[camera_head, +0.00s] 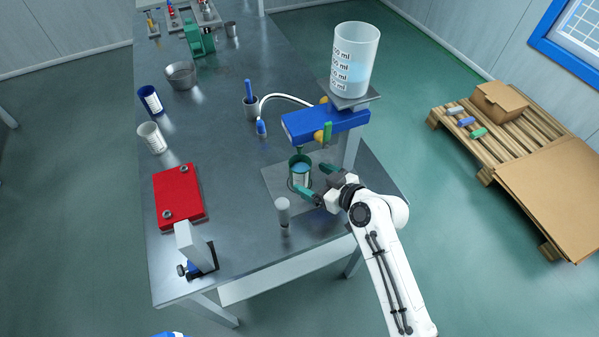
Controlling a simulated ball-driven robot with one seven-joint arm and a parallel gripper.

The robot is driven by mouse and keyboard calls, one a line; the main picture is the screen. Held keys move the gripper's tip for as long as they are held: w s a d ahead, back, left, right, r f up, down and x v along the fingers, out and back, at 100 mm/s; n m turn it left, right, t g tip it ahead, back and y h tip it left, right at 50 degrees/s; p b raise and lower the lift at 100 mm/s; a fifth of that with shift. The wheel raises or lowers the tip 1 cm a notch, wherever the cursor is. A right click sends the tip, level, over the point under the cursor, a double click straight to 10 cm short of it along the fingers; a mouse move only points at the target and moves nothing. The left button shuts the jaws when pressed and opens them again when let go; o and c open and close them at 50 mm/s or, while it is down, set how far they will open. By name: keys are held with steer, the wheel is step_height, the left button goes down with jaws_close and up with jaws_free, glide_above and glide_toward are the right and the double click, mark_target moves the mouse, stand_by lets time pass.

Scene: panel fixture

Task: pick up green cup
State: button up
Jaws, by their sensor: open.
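The green cup (299,170) stands upright on a plate at the right side of the metal table, below the blue dispenser fixture. It appears to hold light blue liquid. My gripper (309,180) is open at the cup, with one green-tipped finger at its near side and the other at its right. Whether the fingers touch the cup cannot be told. The cup's lower right part is partly hidden by the fingers.
The blue dispenser (325,122) with a graduated beaker (354,60) overhangs the cup. A red plate (178,195), white cup (151,137) and blue cup (150,99) are at left. The table's middle is mostly clear.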

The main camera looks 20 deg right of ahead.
mark_target(308, 177)
steer(key=shift+f+p+x, duration=0.25)
steer(key=shift+p+x, duration=0.1)
steer(key=shift+x, duration=0.95)
steer(key=shift+f+p+x, duration=0.3)
steer(key=shift+x, duration=0.95)
steer(key=shift+s+d, duration=0.15)
steer(key=shift+c, duration=0.5)
steer(key=c, duration=1)
steer(key=shift+c, duration=0.8)
steer(key=shift+r, duration=0.25)
